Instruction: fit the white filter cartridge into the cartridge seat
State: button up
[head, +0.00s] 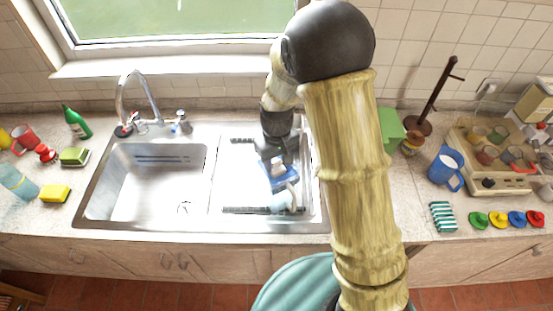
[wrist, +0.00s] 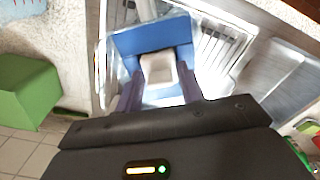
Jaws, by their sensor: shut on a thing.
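My gripper (wrist: 159,88) is shut on the white filter cartridge (wrist: 158,67), which sits between its two dark fingers in the wrist view. A blue square piece (wrist: 180,32), which looks like the cartridge seat, lies right behind and around the cartridge in that view. I cannot tell whether the cartridge is inside it or just above it. In the head view my gripper (head: 274,156) points down over the drainboard, with the blue piece (head: 284,184) just below it. The cartridge is small there and partly hidden by the gripper.
A pale translucent vessel (head: 287,199) is by the blue piece on the ribbed drainboard (head: 235,180). The sink basin (head: 150,185) at left is empty. A green block (head: 391,130) and a blue jug (head: 446,167) stand on the right counter. The tap (head: 140,92) rises at back left.

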aim_at(277, 161)
jog(key=shift+f, duration=0.15)
jog(key=o, duration=1)
jog(key=shift+c, duration=0.2)
jog(key=shift+s+r, duration=0.1)
jog(key=shift+r, duration=0.15)
notch_tip(277, 161, up, 12)
jog(key=b, duration=0.2)
jog(key=shift+f, duration=0.15)
